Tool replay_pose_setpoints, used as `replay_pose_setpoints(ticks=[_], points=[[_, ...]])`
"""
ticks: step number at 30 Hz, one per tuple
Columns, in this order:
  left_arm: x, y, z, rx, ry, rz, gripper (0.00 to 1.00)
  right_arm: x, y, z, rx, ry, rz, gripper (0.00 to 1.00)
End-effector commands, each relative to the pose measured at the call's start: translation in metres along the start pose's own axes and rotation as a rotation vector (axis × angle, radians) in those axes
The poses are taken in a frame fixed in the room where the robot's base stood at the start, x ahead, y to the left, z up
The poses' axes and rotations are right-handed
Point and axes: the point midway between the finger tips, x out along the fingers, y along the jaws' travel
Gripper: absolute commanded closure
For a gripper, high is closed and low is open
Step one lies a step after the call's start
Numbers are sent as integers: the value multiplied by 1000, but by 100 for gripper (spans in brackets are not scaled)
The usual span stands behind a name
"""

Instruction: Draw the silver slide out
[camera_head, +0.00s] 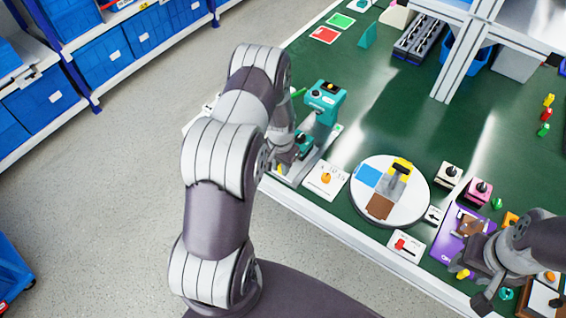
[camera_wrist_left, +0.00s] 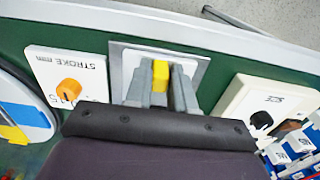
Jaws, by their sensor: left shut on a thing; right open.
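My left gripper (camera_wrist_left: 160,82) is shut on a small yellow block (camera_wrist_left: 161,72), which shows between its two grey fingers in the left wrist view. Around and behind the block is a light grey, silver-looking plate (camera_wrist_left: 197,62); I cannot tell whether this is the silver slide or how far out it is. In the head view my left gripper (camera_head: 286,165) is low beside the teal machine (camera_head: 325,100), at the table's front edge, partly hidden by my arm. My right gripper (camera_head: 478,284) is open at the lower right, near a purple board (camera_head: 447,250).
A STROKE card with an orange knob (camera_wrist_left: 68,86) lies left of the fingers; a SIZE box with a black knob (camera_wrist_left: 261,119) is to the right. A round white turntable (camera_head: 408,214), a red-switch card (camera_head: 405,246) and knob boxes stand along the table. A white post (camera_head: 463,60) rises behind.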

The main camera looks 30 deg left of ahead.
Motion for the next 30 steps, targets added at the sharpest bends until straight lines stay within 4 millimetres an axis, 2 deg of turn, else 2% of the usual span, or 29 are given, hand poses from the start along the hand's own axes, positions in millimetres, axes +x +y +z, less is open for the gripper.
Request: replay_pose_setpoints(ticks=[3,4,5,6,14,17,20,30], points=[[2,1,3,-1,-9,3,100,0,0,0,0,0,0,57],[2,1,3,-1,-9,4,70,0,0,0,0,0,0,57],[2,1,3,-1,-9,4,60,0,0,0,0,0,0,57],[2,1,3,-1,-9,3,55,0,0,0,0,0,0,57],[1,1,2,-1,-6,2,55,0,0,0,0,0,0,57],[-5,0,1,-1,-3,1,55,2,0,0,0,0,0,57],[-20,0,1,-1,-2,1,55,4,0,1,0,0,0,57],[-104,0,2,-1,-2,1,55,16,0,2,0,0,0,57]])
